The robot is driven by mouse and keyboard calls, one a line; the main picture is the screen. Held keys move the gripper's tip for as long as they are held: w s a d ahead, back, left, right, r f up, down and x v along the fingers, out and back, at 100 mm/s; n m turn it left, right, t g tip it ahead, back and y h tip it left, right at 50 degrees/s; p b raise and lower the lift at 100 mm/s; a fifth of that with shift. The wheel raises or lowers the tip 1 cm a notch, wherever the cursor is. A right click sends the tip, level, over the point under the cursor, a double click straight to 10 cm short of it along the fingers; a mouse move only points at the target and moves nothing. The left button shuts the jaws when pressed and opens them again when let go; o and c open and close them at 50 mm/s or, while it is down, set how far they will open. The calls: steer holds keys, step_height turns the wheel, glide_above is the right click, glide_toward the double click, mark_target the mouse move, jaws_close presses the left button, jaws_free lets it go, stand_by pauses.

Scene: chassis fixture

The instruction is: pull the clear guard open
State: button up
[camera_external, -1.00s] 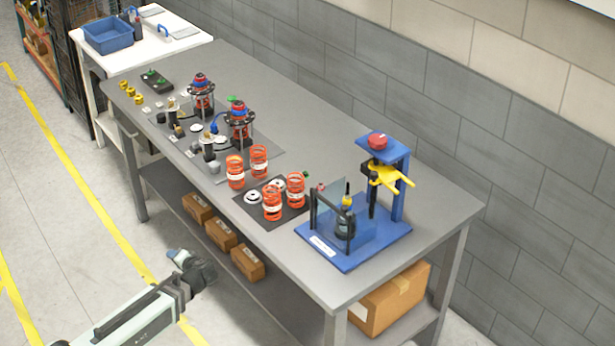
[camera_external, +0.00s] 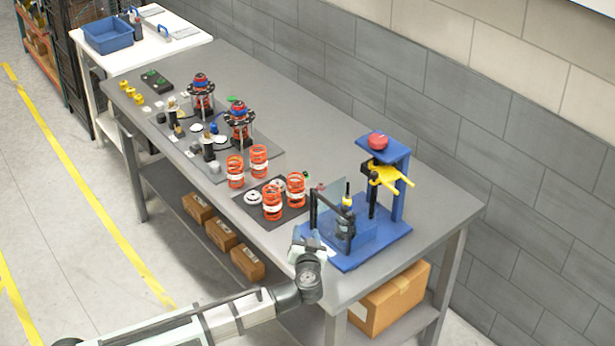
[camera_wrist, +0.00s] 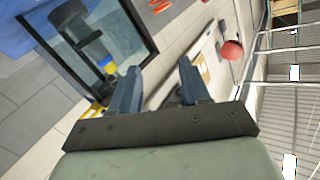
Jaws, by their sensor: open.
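The clear guard (camera_external: 333,211) is a see-through panel with a dark frame at the front of a blue fixture (camera_external: 377,246). A black cylinder part (camera_external: 347,226) stands behind it. My gripper (camera_external: 308,243) is beside the fixture's front left corner, close to the guard, and hides part of the base edge. In the wrist view the dark-framed clear guard (camera_wrist: 103,40) fills the upper left, with the dark part showing through it. My gripper's two fingers (camera_wrist: 158,82) are apart, with nothing seen between them. I see no contact with the guard.
A blue post with a red knob (camera_external: 377,141) and yellow handle (camera_external: 388,177) stands behind the guard. Orange springs (camera_external: 271,203) on a dark mat lie to the left. A red round thing (camera_wrist: 232,50) shows in the wrist view. The bench right of the fixture is clear.

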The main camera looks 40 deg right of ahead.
mark_target(344, 209)
steer(key=s+d+r+n+g+h, duration=0.1)
steer(key=s+r, duration=0.2)
steer(key=s, duration=0.3)
steer(key=s+d+r+n+h, duration=0.1)
steer(key=s+r+h, duration=0.1)
steer(key=s, duration=0.4)
steer(key=x, duration=1.4)
steer(key=shift+w+f, duration=0.1)
steer(key=shift+f, duration=0.1)
jaws_close()
